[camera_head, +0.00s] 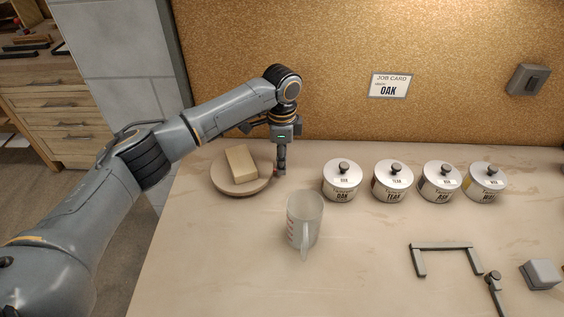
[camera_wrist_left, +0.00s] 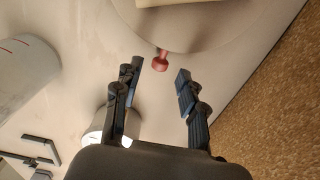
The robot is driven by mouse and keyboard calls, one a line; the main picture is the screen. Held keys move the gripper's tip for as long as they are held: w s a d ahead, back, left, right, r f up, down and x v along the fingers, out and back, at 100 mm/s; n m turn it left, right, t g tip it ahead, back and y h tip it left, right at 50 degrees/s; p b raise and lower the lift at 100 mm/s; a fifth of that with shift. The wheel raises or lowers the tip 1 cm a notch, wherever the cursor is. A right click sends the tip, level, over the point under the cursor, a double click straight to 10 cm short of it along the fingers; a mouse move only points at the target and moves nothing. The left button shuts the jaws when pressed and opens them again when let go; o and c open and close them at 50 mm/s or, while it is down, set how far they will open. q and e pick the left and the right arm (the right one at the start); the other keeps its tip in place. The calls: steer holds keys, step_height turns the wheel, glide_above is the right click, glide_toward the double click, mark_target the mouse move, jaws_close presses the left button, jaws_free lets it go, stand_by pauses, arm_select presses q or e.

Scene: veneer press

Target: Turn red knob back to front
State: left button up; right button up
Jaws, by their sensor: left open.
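The red knob (camera_wrist_left: 161,62) sticks out from the rim of a round turntable-like disc (camera_wrist_left: 205,38) in the left wrist view. The disc (camera_head: 232,190) also shows in the head view, with a pale yellowish block (camera_head: 241,163) on it. My left gripper (camera_head: 280,171) points down beside the right edge of the disc. In the left wrist view my left gripper (camera_wrist_left: 160,72) is open, with the knob showing in the gap between its fingertips and nothing clamped. In the head view the knob is mostly hidden by the fingers. My right gripper is out of view.
A clear measuring jug (camera_head: 304,219) stands in front of the gripper. Several lidded tins (camera_head: 342,183) stand in a row to the right. A dark bracket handle (camera_head: 445,246) and a grey block (camera_head: 540,274) lie at front right. A cork wall (camera_head: 330,70) rises behind.

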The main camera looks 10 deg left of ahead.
arm_select(q)
steer(key=shift+f, duration=1.2)
steer(key=c, duration=0.5)
jaws_close()
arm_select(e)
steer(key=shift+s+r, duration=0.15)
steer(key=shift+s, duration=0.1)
